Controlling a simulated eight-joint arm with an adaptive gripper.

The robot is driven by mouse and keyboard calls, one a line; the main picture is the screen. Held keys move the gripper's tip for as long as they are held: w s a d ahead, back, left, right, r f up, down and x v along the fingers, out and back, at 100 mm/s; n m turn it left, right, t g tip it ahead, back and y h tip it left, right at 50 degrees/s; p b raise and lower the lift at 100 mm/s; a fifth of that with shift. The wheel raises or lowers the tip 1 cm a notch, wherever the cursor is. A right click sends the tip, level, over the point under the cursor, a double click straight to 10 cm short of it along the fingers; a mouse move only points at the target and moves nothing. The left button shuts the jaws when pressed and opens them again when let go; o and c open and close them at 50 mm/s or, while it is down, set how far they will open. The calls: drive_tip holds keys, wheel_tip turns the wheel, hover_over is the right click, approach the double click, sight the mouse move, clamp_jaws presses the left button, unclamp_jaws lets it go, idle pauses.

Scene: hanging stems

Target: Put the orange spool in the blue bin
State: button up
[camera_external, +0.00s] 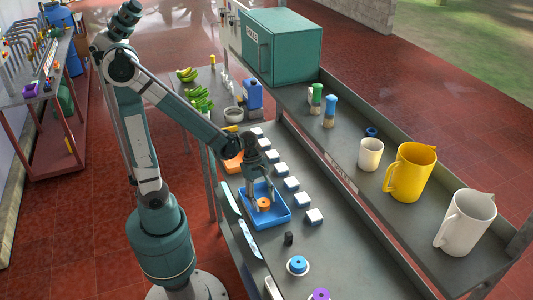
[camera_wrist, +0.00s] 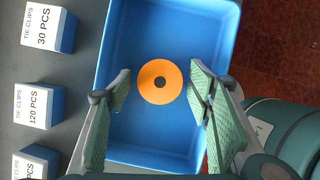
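The orange spool (camera_external: 263,204) lies inside the blue bin (camera_external: 283,217) on the bench. In the wrist view the spool (camera_wrist: 160,67) shows as an orange disc with a dark centre hole, over the floor of the bin (camera_wrist: 135,22). My gripper (camera_external: 261,193) points down into the bin, above and around the spool. In the wrist view my gripper (camera_wrist: 160,90) is open, with one green-padded finger on each side of the spool and a visible gap between each finger and it.
Several blue-and-white tie-clip boxes (camera_external: 291,184) stand in a row right of the bin. A blue spool (camera_external: 297,264), a purple spool (camera_external: 319,295) and a small black item (camera_external: 288,238) are nearer. The raised shelf holds a yellow pitcher (camera_external: 411,172) and a white pitcher (camera_external: 466,222).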

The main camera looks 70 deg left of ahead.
drive_tip(key=shift+r, duration=0.15)
drive_tip(key=p+v, duration=0.3)
drive_tip(key=v, duration=0.9)
idle(0.4)
drive_tip(key=shift+s+r, duration=0.1)
idle(0.6)
drive_tip(key=s+a+r+m+t+y, duration=0.2)
drive_tip(key=a+r+m+t, duration=0.1)
drive_tip(key=m, duration=0.7)
drive_tip(key=s+a+r+m+t+y, duration=0.2)
drive_tip(key=a+r+m+t, duration=0.1)
drive_tip(key=m, duration=0.7)
wheel_tip(320, 180, up, 2)
drive_tip(key=shift+s+a+r, duration=0.1)
drive_tip(key=shift+s+a, duration=0.2)
drive_tip(key=shift+a, duration=0.2)
